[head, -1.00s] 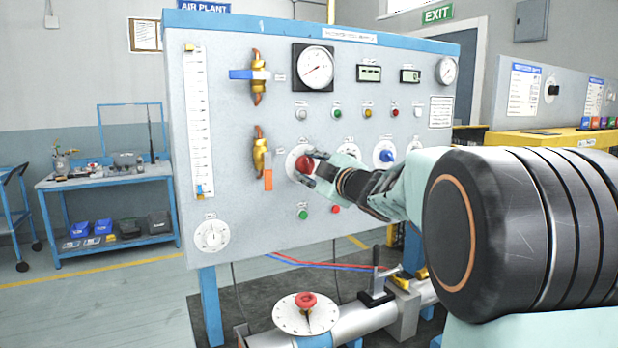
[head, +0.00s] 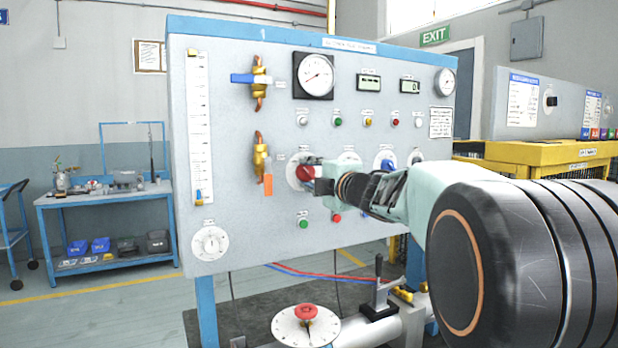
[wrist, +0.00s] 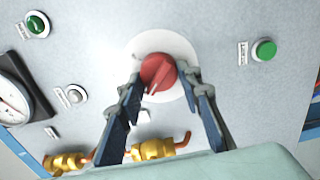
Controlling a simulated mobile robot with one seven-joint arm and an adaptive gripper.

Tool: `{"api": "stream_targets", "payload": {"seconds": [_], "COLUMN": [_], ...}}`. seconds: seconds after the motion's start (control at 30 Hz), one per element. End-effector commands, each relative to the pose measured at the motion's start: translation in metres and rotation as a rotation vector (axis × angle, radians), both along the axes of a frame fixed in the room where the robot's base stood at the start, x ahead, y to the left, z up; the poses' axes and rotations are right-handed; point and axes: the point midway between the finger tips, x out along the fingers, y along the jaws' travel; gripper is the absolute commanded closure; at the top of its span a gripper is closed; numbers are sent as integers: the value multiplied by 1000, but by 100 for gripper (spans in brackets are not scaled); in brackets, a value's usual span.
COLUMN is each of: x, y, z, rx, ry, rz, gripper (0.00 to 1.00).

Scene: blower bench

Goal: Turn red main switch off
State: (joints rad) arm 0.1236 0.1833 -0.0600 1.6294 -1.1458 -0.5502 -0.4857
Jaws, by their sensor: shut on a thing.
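The red main switch (head: 305,173) is a round red knob on a white disc on the grey panel, left of the panel's middle. My gripper (head: 318,180) is at the knob, coming from the right, and covers part of its right side. In the wrist view the red knob (wrist: 158,73) sits between the tips of my two fingers (wrist: 161,80), one finger on each side. The fingers are shut on it. A raised ridge runs slantwise across the knob's face in the wrist view.
The orange lever (head: 267,184) and brass valve stand close left of the switch. A green button (head: 303,223) and a red button (head: 337,217) are below it. A blue knob (head: 387,167) is to the right, partly behind my arm. A red-knobbed dial (head: 306,312) stands low in front.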

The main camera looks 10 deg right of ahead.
Motion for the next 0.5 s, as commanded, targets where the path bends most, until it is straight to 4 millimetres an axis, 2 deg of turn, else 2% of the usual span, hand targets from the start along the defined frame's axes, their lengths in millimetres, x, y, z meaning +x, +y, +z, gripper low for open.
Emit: {"api": "stream_targets", "payload": {"seconds": [0.37, 0.4, 0.5], "x": [0, 0, 0], "y": [0, 0, 0], "z": [0, 0, 0], "rx": [-7, -7, -7], "ry": [-2, -2, -2], "rz": [0, 0, 0], "gripper": [92, 65, 54]}}
